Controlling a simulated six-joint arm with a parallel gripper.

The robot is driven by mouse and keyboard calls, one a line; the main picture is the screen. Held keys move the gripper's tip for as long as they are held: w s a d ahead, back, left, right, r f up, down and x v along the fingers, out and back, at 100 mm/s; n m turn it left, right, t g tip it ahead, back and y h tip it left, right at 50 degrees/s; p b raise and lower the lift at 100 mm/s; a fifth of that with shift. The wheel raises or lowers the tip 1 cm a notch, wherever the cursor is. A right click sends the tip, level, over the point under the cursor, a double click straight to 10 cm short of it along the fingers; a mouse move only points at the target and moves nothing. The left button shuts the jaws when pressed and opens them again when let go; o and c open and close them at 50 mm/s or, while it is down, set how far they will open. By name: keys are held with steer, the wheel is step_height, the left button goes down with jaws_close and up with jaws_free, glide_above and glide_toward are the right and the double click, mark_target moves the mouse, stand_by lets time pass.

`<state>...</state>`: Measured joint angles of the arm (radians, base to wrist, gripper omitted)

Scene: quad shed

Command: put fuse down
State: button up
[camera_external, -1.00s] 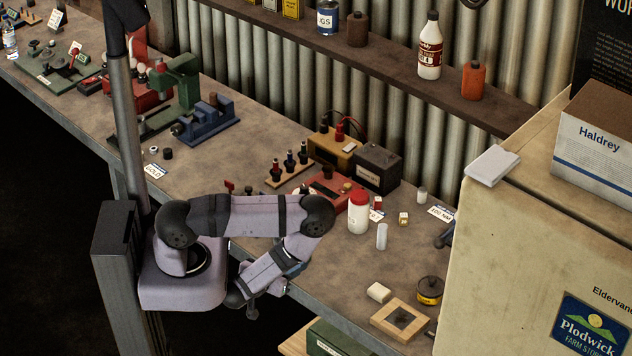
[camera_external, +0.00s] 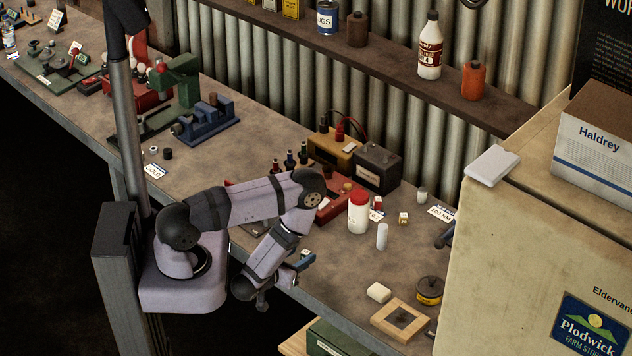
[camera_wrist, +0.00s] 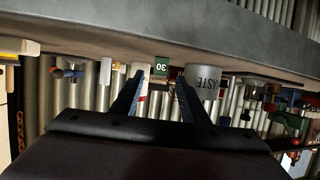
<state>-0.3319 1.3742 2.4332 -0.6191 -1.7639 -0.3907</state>
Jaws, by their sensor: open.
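I cannot make out for sure which thing is the fuse. A small pale upright cylinder (camera_external: 382,236) stands on the bench in front of the white jar with the red lid (camera_external: 358,212). A small cream piece (camera_external: 403,218) and another short pale cylinder (camera_external: 422,195) stand behind it. My gripper (camera_external: 306,260) is at the bench's front edge, left of these things and apart from them. In the wrist view my gripper (camera_wrist: 158,82) has its two fingers apart, and nothing is seen held between them.
A red unit (camera_external: 332,205) and a dark battery (camera_external: 377,168) stand behind my arm. A wooden frame (camera_external: 403,320), a cream block (camera_external: 379,292) and a round tin (camera_external: 430,290) lie front right. In the wrist view a grey WASTE bin (camera_wrist: 205,78) and a green box marked 30 (camera_wrist: 161,67) show.

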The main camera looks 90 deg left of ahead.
steer(key=shift+x, duration=1)
steer(key=shift+d, duration=0.1)
steer(key=shift+c, duration=0.3)
jaws_close()
steer(key=shift+r, duration=0.2)
steer(key=shift+r+b, duration=0.45)
steer(key=shift+r, duration=0.45)
step_height(320, 180, up, 8)
steer(key=p, duration=0.5)
